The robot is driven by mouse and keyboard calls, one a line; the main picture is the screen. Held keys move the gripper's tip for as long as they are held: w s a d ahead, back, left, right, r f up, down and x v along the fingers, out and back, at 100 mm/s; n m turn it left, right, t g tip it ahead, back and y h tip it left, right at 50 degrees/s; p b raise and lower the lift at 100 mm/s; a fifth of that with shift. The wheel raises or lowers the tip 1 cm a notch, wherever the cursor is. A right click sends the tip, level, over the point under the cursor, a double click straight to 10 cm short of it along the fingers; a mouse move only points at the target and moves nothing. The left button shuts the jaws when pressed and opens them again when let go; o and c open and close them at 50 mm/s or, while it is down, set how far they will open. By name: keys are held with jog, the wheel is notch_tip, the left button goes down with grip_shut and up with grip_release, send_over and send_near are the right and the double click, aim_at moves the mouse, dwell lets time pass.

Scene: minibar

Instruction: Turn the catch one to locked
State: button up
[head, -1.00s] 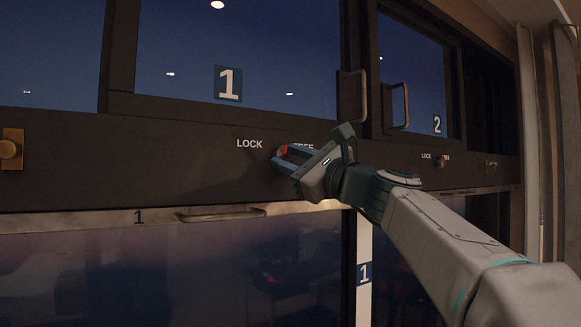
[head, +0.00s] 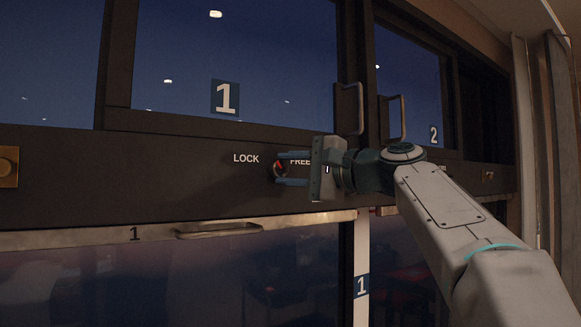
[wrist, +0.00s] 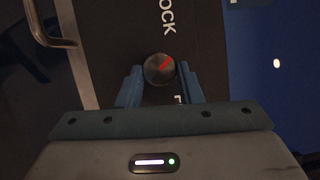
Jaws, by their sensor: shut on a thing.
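Catch one is a round dark knob with a red mark, on the dark panel between the LOCK label (head: 246,158) and the FREE label (head: 300,161). The knob (head: 280,169) is partly hidden in the head view and shows clearly in the wrist view (wrist: 159,69). There its red mark slants up and right, with LOCK above and FREE mostly hidden below. My gripper (head: 277,169) reaches in from the right, its two blue fingers above and below the knob. In the wrist view the fingers (wrist: 159,85) flank the knob, shut on it.
A window labelled 1 (head: 225,98) is above the panel, with a vertical handle (head: 358,108) at its right edge. A lower door's horizontal handle (head: 218,230) is below. Window 2 (head: 410,80) is behind my arm.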

jog(key=shift+n+g, duration=0.3)
jog(key=shift+n, duration=0.4)
jog(key=o, duration=1)
jog(key=shift+c, duration=0.2)
jog(key=b+v, duration=0.3)
jog(key=v, duration=1)
jog(key=shift+s+d, duration=0.25)
jog(key=shift+s, duration=0.15)
